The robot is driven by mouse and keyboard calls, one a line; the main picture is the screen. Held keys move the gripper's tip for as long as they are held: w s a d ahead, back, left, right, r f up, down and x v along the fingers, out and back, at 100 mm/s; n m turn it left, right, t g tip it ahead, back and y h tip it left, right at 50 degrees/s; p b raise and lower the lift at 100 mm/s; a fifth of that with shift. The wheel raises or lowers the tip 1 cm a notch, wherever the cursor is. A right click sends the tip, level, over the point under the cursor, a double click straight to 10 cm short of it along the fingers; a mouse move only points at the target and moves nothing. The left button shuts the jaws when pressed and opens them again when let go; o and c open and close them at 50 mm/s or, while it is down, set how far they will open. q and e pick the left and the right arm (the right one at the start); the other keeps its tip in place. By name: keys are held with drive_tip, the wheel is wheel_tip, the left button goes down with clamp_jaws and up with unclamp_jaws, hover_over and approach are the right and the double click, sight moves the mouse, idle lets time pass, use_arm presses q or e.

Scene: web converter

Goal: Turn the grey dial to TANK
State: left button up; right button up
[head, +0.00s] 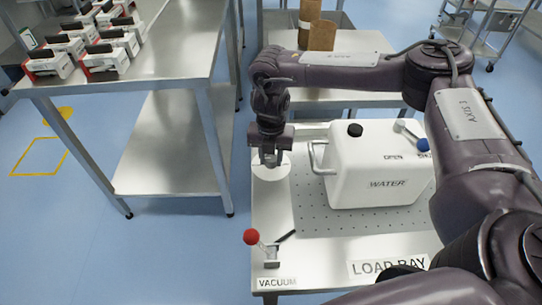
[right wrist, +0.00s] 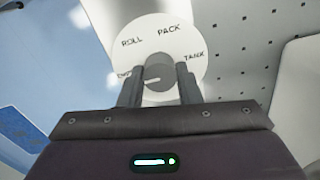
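The grey dial (right wrist: 160,76) sits at the middle of a round white plate (right wrist: 190,38). Labels on the plate read ROLL, PACK and TANK, with a partly hidden label at left. A light pointer line on the dial points left, toward that label; TANK (right wrist: 194,56) is on the right. My right gripper (right wrist: 160,82) has one finger on each side of the dial; whether they touch it is unclear. In the head view my right gripper (head: 270,160) points down over the white plate (head: 271,172) and hides the dial. My left gripper is not in view.
A white WATER tank (head: 375,170) with a side handle stands right of the plate on the perforated bench (head: 310,222). A red-knobbed VACUUM lever (head: 251,237) is at the front left. A steel table (head: 180,50) with several red-white units is at left.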

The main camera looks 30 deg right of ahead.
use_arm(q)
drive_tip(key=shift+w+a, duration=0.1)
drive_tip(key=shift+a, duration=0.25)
use_arm(e)
drive_tip(key=c, duration=0.3)
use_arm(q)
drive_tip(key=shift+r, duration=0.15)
